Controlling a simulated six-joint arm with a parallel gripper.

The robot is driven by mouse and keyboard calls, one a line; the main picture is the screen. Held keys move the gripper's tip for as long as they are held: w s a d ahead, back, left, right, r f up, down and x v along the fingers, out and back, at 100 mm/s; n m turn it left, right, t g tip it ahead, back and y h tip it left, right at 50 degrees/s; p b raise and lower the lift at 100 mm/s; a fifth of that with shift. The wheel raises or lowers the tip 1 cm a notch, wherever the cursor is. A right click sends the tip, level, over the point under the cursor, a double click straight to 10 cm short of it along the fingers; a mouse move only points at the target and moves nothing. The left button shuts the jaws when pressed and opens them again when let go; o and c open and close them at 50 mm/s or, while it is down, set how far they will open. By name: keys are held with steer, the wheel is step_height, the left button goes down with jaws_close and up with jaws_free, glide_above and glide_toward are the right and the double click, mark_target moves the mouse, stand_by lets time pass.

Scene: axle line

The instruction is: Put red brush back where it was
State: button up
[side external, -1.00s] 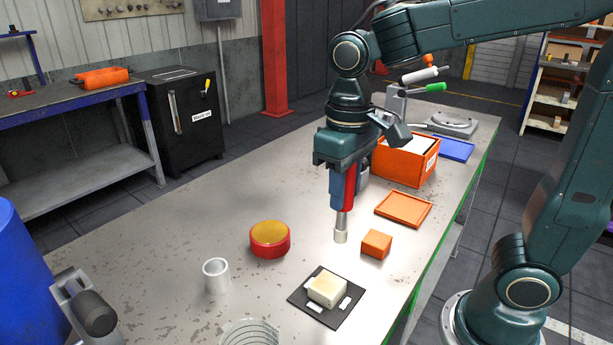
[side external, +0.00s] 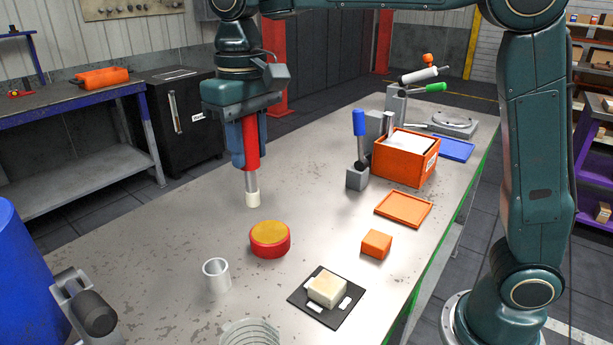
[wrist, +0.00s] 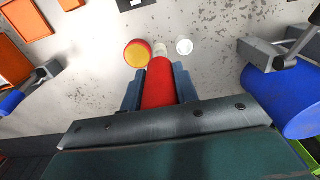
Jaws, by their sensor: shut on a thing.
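The red brush (side external: 250,147) has a red handle, a silver ferrule and a pale tip. My gripper (side external: 247,150) is shut on its handle and holds it upright, tip down, above the table. The tip appears just behind and left of a round red tin with a yellow top (side external: 270,240). In the wrist view the brush (wrist: 158,88) lies between the blue fingers of my gripper (wrist: 158,88). The tin (wrist: 137,53) and a white cup (wrist: 184,47) show on either side of its tip. The cup (side external: 217,275) stands open and empty-looking in the side view.
A pale block sits on a black mat (side external: 318,318) in front. An orange block (side external: 376,244), orange tray (side external: 403,209) and orange box (side external: 428,160) stand to the right. A blue-handled tool (side external: 359,130) stands on a grey block. The table's left part is clear.

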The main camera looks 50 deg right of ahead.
steer(key=w+a+r, duration=0.2)
steer(key=w+a, duration=0.3)
steer(key=a, duration=0.1)
steer(key=shift+w+a+r, duration=0.15)
steer(key=shift+w, duration=0.2)
step_height(320, 180, down, 20)
stand_by(1.2)
steer(key=o, duration=1)
steer(key=shift+f, duration=0.2)
steer(key=shift+r, duration=0.1)
steer(key=shift+r, duration=6.1)
